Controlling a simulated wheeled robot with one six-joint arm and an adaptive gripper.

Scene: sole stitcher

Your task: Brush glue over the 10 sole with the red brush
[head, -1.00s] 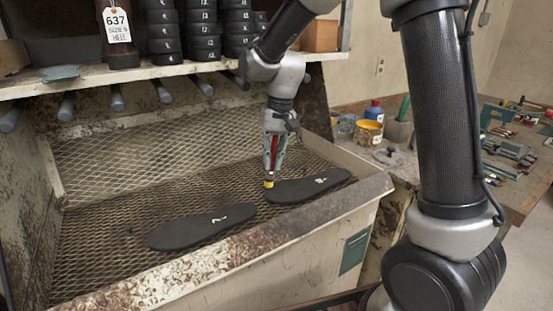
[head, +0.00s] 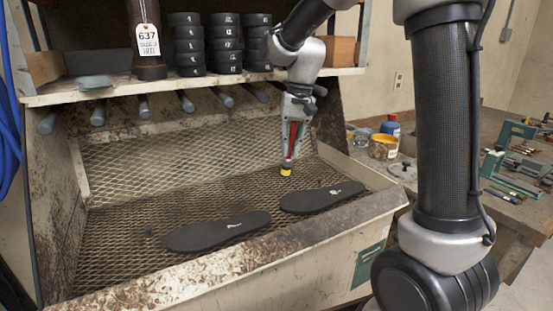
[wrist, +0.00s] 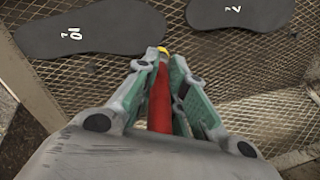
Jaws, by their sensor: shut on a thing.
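My gripper (wrist: 158,85) is shut on the red brush (wrist: 160,105), which points down with a yellow tip (head: 286,172). The 10 sole (wrist: 90,28), black with a white 10 mark, lies on the mesh at upper left in the wrist view. In the head view it is the right-hand sole (head: 322,197). The brush tip is beyond its left end there and appears raised, apart from it. Glue on the soles cannot be made out.
The soles lie in a mesh-floored bin (head: 330,235) with a raised front rim. A shelf (head: 190,83) with stacked black pieces and a tagged item overhangs the back.

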